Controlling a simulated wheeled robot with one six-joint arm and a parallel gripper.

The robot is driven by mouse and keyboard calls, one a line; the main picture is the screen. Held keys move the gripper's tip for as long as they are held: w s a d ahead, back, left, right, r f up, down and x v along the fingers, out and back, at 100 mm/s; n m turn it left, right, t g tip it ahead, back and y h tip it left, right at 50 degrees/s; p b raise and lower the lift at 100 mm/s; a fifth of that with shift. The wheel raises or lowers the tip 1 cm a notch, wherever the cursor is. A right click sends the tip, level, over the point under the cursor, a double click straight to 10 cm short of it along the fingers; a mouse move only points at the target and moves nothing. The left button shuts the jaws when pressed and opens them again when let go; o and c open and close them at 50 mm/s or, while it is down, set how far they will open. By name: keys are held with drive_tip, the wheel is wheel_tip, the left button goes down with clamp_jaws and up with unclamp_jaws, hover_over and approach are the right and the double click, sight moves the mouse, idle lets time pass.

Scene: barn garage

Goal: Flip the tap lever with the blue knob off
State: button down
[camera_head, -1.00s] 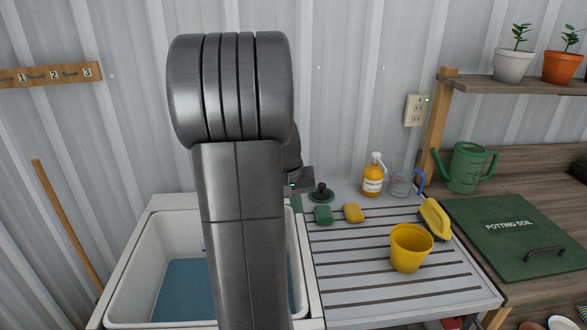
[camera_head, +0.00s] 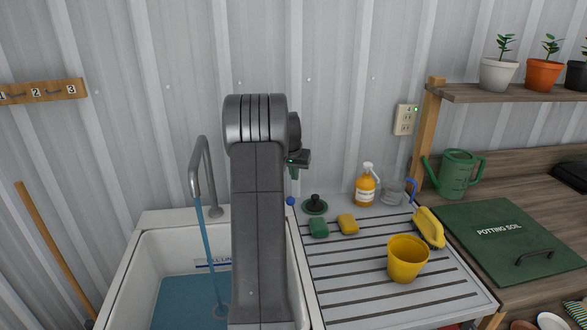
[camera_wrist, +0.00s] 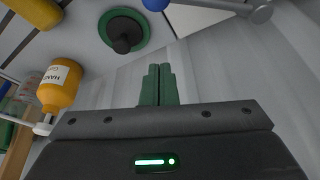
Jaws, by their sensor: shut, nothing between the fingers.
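The grey tap spout (camera_head: 201,165) stands at the back of the white sink, with a blue stream of water (camera_head: 208,255) running from it. The tap's blue knob (camera_head: 291,201) shows just right of my arm; the arm hides most of its lever. In the wrist view the blue knob (camera_wrist: 155,4) is cut by the top edge, with a grey metal rod (camera_wrist: 225,7) beside it. My gripper (camera_head: 294,174) is above the knob in the head view. In the wrist view its green fingers (camera_wrist: 158,72) are shut together, empty and apart from the knob.
A dark green plunger-like stopper (camera_head: 314,205), a green sponge (camera_head: 318,228), a yellow sponge (camera_head: 348,224) and an orange soap bottle (camera_head: 365,187) stand right of the knob. A yellow cup (camera_head: 406,258) is on the drainboard. The corrugated wall is close behind.

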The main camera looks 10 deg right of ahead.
drive_tip(key=shift+s+a+f+p, duration=0.15)
drive_tip(key=shift+s+f+p, duration=0.2)
drive_tip(key=shift+f, duration=0.55)
drive_tip(key=shift+s+a+f+p, duration=0.2)
drive_tip(key=shift+s+f, duration=0.15)
drive_tip(key=shift+f, duration=0.55)
drive_tip(key=shift+s+a+f+p, duration=0.15)
drive_tip(key=shift+s+f+p, duration=0.2)
drive_tip(key=shift+f, duration=0.55)
